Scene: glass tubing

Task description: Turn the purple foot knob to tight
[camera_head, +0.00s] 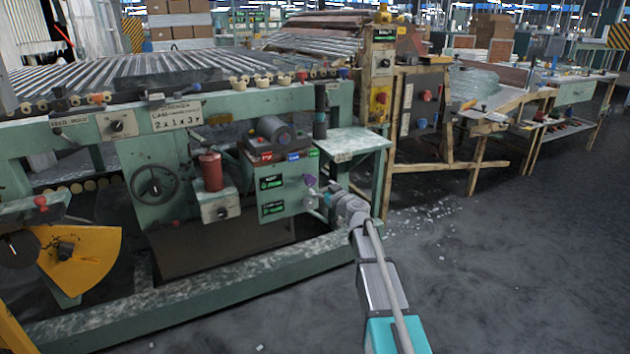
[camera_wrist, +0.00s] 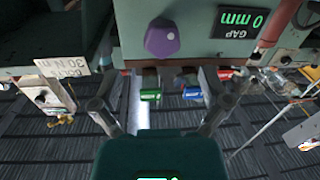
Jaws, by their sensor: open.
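The purple knob (camera_wrist: 162,37) is faceted and sits on the green machine face at the top middle of the wrist view. In the head view, the purple knob (camera_head: 310,181) shows small on the right side of the green control box (camera_head: 285,190). My gripper (camera_wrist: 164,88) is open and empty, its fingers spread wide on either side of the picture below the knob. The fingers look apart from the knob. In the head view my gripper (camera_head: 325,194) is close beside the box; its fingers are too small to read there.
A display reading 0 mm, marked GAP (camera_wrist: 243,20), is beside the knob. A red cylinder (camera_wrist: 279,22) stands out at the right. In the head view, open floor (camera_head: 500,260) lies right of my arm.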

